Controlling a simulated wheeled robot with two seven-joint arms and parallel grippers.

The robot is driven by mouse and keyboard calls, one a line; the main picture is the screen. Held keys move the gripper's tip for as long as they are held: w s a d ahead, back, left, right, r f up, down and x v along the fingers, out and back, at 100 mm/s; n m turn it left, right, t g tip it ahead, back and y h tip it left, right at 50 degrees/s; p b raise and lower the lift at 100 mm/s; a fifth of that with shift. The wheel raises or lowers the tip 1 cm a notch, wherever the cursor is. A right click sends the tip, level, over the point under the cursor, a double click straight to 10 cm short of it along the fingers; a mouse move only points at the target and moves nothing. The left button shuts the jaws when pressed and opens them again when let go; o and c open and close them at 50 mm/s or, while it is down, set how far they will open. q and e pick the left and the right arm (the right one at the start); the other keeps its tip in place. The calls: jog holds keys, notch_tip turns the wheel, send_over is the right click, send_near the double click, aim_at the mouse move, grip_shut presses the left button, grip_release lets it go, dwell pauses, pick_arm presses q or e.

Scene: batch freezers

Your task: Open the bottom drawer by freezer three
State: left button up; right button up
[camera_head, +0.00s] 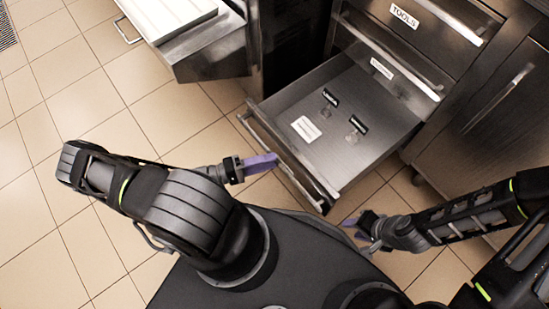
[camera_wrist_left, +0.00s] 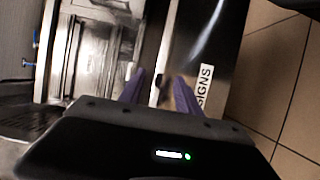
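The bottom drawer (camera_head: 357,140) is pulled well out of the steel cabinet in the head view, and its inside shows. A long bar handle (camera_head: 292,163) runs along its front. My left gripper (camera_head: 263,163) is beside the drawer front, near the handle, with purple fingers. In the left wrist view its fingers (camera_wrist_left: 160,88) are apart, with a steel drawer front labelled SIGNS (camera_wrist_left: 204,87) just beyond. I cannot tell whether they touch it. My right gripper (camera_head: 357,230) is low at the right, clear of the drawer's front corner; its fingers look apart.
The drawer holds a white card (camera_head: 306,128) and small dark labelled items (camera_head: 357,124). A drawer labelled TOOLS (camera_head: 404,17) is above, shut. Another steel unit with a white-topped open part (camera_head: 205,45) stands at the upper left. Tiled floor (camera_head: 60,200) is free at the left.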

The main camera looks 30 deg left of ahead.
pick_arm(q)
jog(key=v, duration=0.5)
dwell(0.4)
